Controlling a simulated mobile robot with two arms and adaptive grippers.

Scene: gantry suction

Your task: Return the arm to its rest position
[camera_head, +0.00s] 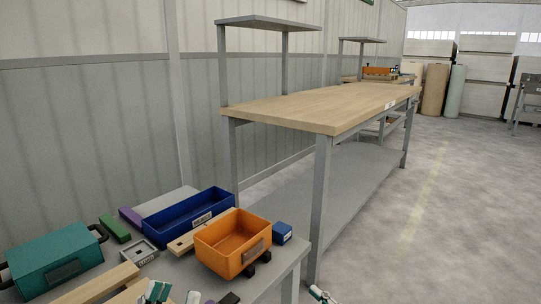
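My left gripper (173,293) shows at the bottom edge, low over the near bench. Its pale and teal fingertips stand apart with nothing seen between them. The rest of that arm is out of frame. A small pale and dark tip of my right gripper (321,294) shows at the bottom edge, right of the near bench; most of it is cut off.
The near bench (283,268) holds a teal case (52,257), a blue bin (188,214), an orange bin (232,241), a small blue box (282,232) and wooden strips (97,284). A long wooden-topped workbench (330,106) stands behind. Floor (450,220) at right is clear.

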